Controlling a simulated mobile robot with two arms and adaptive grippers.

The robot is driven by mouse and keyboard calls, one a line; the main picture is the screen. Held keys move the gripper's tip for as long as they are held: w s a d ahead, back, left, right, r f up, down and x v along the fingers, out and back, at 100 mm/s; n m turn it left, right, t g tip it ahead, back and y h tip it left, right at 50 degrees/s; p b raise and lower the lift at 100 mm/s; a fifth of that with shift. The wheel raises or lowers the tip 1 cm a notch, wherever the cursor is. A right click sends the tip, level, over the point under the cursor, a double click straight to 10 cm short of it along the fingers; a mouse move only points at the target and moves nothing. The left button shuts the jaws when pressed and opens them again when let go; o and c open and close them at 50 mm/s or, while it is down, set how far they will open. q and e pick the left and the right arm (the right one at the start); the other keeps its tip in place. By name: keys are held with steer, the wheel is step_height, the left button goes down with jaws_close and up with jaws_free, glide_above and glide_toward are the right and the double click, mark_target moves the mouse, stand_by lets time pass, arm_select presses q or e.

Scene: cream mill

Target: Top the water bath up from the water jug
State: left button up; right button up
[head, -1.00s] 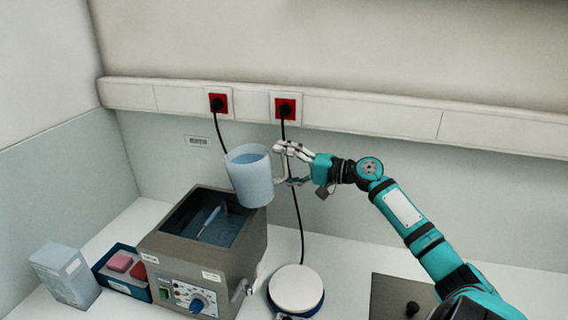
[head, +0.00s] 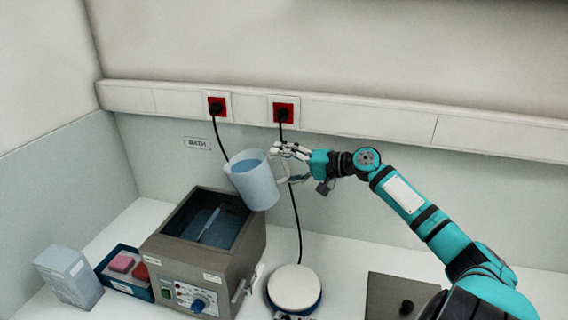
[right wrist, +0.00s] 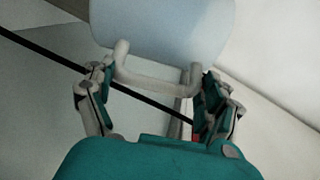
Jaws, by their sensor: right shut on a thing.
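The water jug (head: 254,184) is a pale blue, translucent vessel with bluish water showing in its mouth. My right gripper (head: 283,166) is shut on the jug's handle (right wrist: 155,82), which the right wrist view shows between the fingers. The jug is held in the air over the right rear edge of the water bath and tilts to the left. No stream of water shows. The water bath (head: 165,252) is a grey-brown open box with dark blue water (head: 222,232) inside and a thin pale rod in it.
A round white-topped device (head: 294,287) stands right of the bath, and a dark plate (head: 400,292) lies farther right. A blue tray (head: 127,285) with pink and red blocks and a pale box (head: 68,276) stand left. Black cables hang from the wall sockets behind the jug.

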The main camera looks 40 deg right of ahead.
steer(key=shift+r+n+g+h+p, duration=0.3)
steer(key=shift+n+g+h+p, duration=0.25)
steer(key=shift+p, duration=0.45)
